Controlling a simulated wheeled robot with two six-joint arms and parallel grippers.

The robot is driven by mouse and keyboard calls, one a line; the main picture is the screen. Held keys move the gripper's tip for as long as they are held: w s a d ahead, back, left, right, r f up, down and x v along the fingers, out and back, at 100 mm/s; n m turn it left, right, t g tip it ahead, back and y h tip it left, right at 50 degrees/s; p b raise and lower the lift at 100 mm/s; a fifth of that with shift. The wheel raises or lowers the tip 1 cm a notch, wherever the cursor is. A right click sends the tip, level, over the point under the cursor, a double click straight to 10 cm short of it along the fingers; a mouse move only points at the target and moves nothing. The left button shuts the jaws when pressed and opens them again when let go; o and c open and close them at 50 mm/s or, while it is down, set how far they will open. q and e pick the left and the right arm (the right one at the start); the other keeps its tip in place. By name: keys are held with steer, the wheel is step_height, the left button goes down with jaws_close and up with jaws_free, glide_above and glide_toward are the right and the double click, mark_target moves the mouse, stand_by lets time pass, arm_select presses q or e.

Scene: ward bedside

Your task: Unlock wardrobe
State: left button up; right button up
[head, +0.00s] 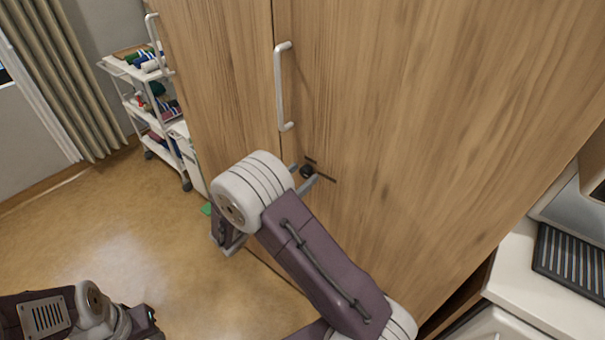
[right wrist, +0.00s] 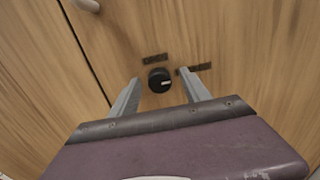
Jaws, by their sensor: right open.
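The wooden wardrobe (head: 400,110) fills the middle of the head view, doors closed. A small round black lock knob (head: 307,171) sits on the right door below its handle; it also shows in the right wrist view (right wrist: 159,81). A pale mark on the knob points right, toward one dark label (right wrist: 195,68); another label (right wrist: 155,58) is above it. My right gripper (head: 303,174) is open, its fingers on either side of the knob, with gaps visible between them and it. My left gripper (head: 148,318) is low at the left; its fingers cannot be made out.
A white vertical handle (head: 281,88) is on the right door above the knob. A white trolley (head: 150,105) with supplies stands beyond the wardrobe's left side. A white counter (head: 520,275) is at the right. The floor (head: 90,220) at left is clear.

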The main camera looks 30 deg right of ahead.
steer(key=shift+w+d, duration=0.35)
steer(key=shift+d, duration=0.15)
jaws_close()
steer(key=shift+r+n+p, duration=0.15)
steer(key=shift+n+p, duration=0.25)
steer(key=shift+p, duration=0.2)
steer(key=n+p, duration=0.5)
steer(key=p, duration=0.1)
steer(key=shift+n+p, duration=0.3)
steer(key=shift+p, duration=0.1)
steer(key=shift+n+p, duration=0.7)
steer(key=shift+n, duration=0.2)
steer(key=n+p, duration=0.3)
steer(key=n, duration=0.1)
steer(key=shift+w+a+n, duration=0.1)
steer(key=shift+n, duration=0.2)
steer(key=shift+f+n+p, duration=0.25)
steer(key=shift+n+p, duration=0.15)
steer(key=shift+n, duration=0.8)
steer(key=shift+f+n+p, duration=0.1)
steer(key=shift+n+p, duration=0.3)
steer(key=shift+n, duration=1.2)
